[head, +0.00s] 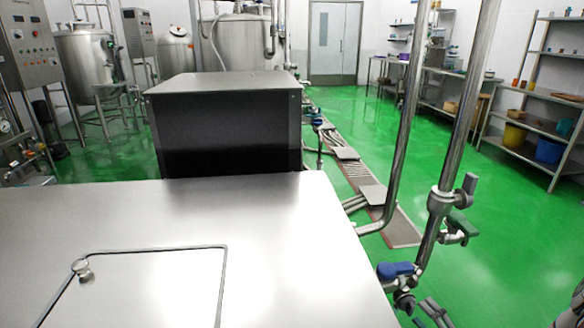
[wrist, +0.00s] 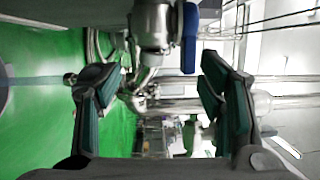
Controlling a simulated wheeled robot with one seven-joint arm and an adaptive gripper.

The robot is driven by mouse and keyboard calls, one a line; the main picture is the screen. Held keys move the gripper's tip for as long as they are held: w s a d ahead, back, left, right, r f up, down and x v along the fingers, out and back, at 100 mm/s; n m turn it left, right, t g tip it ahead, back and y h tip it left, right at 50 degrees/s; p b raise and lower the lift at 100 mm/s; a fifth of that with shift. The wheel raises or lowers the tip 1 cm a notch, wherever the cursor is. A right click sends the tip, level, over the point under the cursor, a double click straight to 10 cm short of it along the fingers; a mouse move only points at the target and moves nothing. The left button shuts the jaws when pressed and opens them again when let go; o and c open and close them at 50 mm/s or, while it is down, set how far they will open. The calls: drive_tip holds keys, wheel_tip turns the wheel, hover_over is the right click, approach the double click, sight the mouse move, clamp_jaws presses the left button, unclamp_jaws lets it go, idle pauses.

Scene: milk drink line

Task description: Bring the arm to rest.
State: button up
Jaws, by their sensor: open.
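My gripper (wrist: 160,95) shows in the wrist view with its two dark, green-padded fingers spread wide apart. Nothing is held between them. A steel valve body (wrist: 153,25) with a blue handle (wrist: 189,38) is beyond the fingers at the top of that view. I cannot tell how far it is from the fingertips.
In the head view, a steel worktop (head: 270,230) fills the front left, with a dark box (head: 225,130) behind it. Vertical pipes (head: 470,90) with a blue-handled valve (head: 395,271) stand at the right. Shelves (head: 545,100) line the right wall. Green floor (head: 450,180) is open between.

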drive_tip(key=a+r+n+g+y, duration=0.5)
drive_tip(key=a+r, duration=0.3)
drive_tip(key=r, duration=0.4)
drive_tip(key=a+r+n+g+y, duration=0.4)
drive_tip(key=a+r+g, duration=0.25)
drive_tip(key=r, duration=0.55)
drive_tip(key=s+a+r+n+g+h, duration=0.2)
drive_tip(key=s+a+r+n+g, duration=0.1)
drive_tip(key=s+a+r+g, duration=0.25)
drive_tip(key=s+a+r+n+g+h, duration=0.1)
drive_tip(key=s+a+r+h, duration=0.25)
drive_tip(key=s, duration=0.25)
drive_tip(key=s+a+r+n+g+h, duration=0.1)
drive_tip(key=s+a+r+g+h, duration=0.15)
drive_tip(key=s+r, duration=0.3)
drive_tip(key=s+d+r+t+h, duration=0.1)
drive_tip(key=s+d+t+h, duration=0.1)
drive_tip(key=s+h, duration=0.35)
drive_tip(key=s+d+t+h, duration=0.2)
drive_tip(key=s+t, duration=0.1)
drive_tip(key=s, duration=0.5)
wheel_tip(320, 180, up, 17)
drive_tip(key=t+p, duration=0.2)
drive_tip(key=p, duration=1.3)
drive_tip(key=shift+w+f, duration=0.15)
drive_tip(key=shift+w, duration=0.05)
drive_tip(key=shift+f, duration=0.1)
